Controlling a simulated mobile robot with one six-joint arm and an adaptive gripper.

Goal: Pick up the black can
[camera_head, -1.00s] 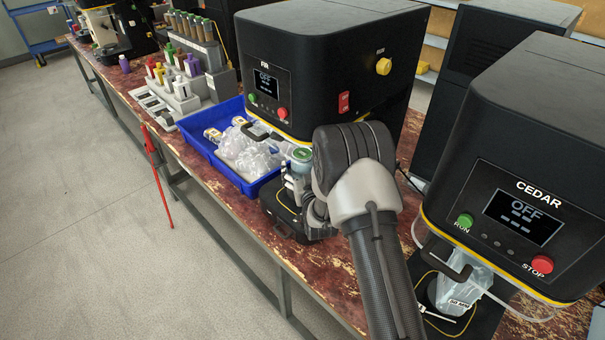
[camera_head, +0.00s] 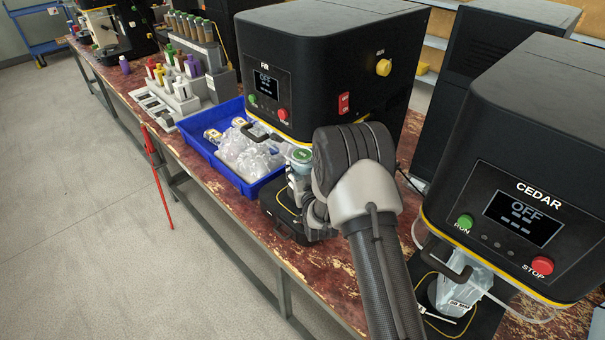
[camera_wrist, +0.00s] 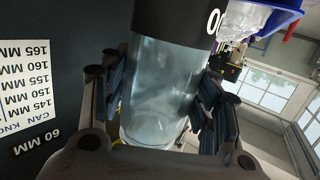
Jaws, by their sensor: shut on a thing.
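In the wrist view, a cylindrical can (camera_wrist: 165,85) with a clear, glassy body and a black band (camera_wrist: 180,20) with white characters stands between my fingers. My gripper (camera_wrist: 166,100) is shut on its clear part, with a dark finger pad on each side. The can's far end is cut off by the frame. In the head view, my gripper (camera_head: 296,190) is at the front of the FIR machine, partly hidden by my arm. A green-topped round thing (camera_head: 302,156) shows just above it; I cannot tell if it belongs to the held can.
The black FIR machine (camera_head: 330,60) stands close behind my gripper. A blue bin (camera_head: 215,152) of clear bags is to its left. The CEDAR machine (camera_head: 520,200) is at right. A label with MM sizes (camera_wrist: 30,85) shows in the wrist view. Floor at left is open.

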